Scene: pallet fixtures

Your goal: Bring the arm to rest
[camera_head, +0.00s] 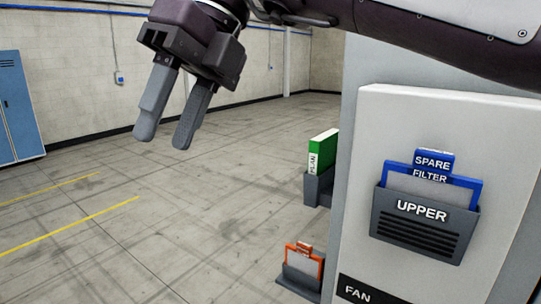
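My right gripper (168,138) hangs at the upper left of the head view. Its two grey fingers point down and are a little apart, with nothing between them. Its dark arm comes in from the upper right and passes in front of the top of a light grey cabinet. My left gripper does not show. A blue-framed spare filter (433,178) sits in the grey holder marked UPPER (422,222) on the cabinet's white panel (500,140). The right gripper is well to the left of the holder and touches nothing.
A green box marked PLAN (323,150) stands in a grey holder (318,187) left of the cabinet. An orange-framed piece (304,262) sits in a lower holder. A blue locker (18,110) stands at the far left. The floor between is clear, with yellow lines.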

